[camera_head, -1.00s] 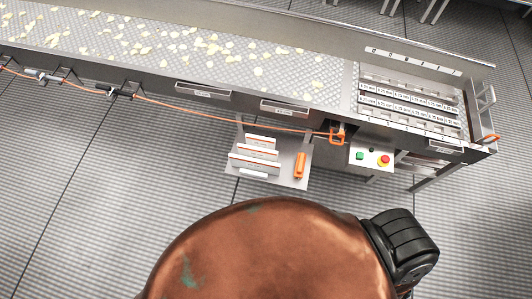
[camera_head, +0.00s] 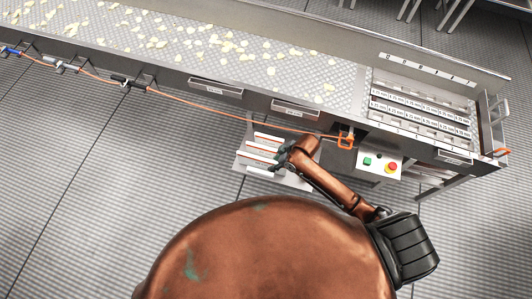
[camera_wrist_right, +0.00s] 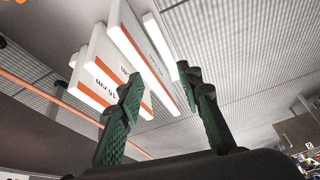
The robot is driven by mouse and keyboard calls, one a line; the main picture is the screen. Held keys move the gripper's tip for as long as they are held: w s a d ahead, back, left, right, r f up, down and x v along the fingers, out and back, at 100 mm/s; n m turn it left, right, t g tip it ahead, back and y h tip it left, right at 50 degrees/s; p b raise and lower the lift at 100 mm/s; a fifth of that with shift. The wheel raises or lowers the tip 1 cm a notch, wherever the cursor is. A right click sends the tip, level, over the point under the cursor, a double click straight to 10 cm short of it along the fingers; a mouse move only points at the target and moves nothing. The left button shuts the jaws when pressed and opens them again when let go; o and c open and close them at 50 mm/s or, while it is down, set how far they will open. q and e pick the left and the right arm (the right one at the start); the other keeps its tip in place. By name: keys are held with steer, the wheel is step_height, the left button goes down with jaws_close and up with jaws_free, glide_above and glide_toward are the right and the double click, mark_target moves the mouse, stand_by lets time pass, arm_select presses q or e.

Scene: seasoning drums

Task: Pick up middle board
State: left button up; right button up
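Three white boards with orange stripes and dark lettering stand in a row on a small metal shelf (camera_head: 244,133). In the head view the middle board (camera_head: 260,149) stands between the back board (camera_head: 268,138) and the front board (camera_head: 252,158). In the right wrist view the middle board (camera_wrist_right: 100,68) is left of the large front board (camera_wrist_right: 140,48). My right gripper (camera_head: 279,156) is at the boards' right ends and hides part of them. Its green fingers (camera_wrist_right: 160,75) are apart, with the left fingertip overlapping the middle board's end. Contact is unclear. My left gripper is not in view.
A conveyor (camera_head: 200,40) with pale chips runs behind the shelf. An orange cable (camera_head: 220,118) hangs along its side. A control box (camera_head: 379,166) with green and red buttons is right of my arm. A white bar (camera_wrist_right: 160,48) lies beside the front board.

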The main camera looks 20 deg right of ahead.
steer(key=n, duration=0.2)
glide_above(266, 147)
steer(key=s+d, duration=0.2)
steer(key=shift+d+r+g, duration=0.1)
steer(key=shift+d+g, duration=0.05)
steer(key=shift+g, duration=0.15)
steer(key=shift+w+f, duration=0.15)
steer(key=shift+f, duration=0.15)
steer(key=b+x, duration=0.2)
steer(key=x, duration=0.5)
steer(key=shift+w, duration=0.1)
steer(key=shift+c, duration=0.6)
jaws_close()
steer(key=shift+r, duration=0.1)
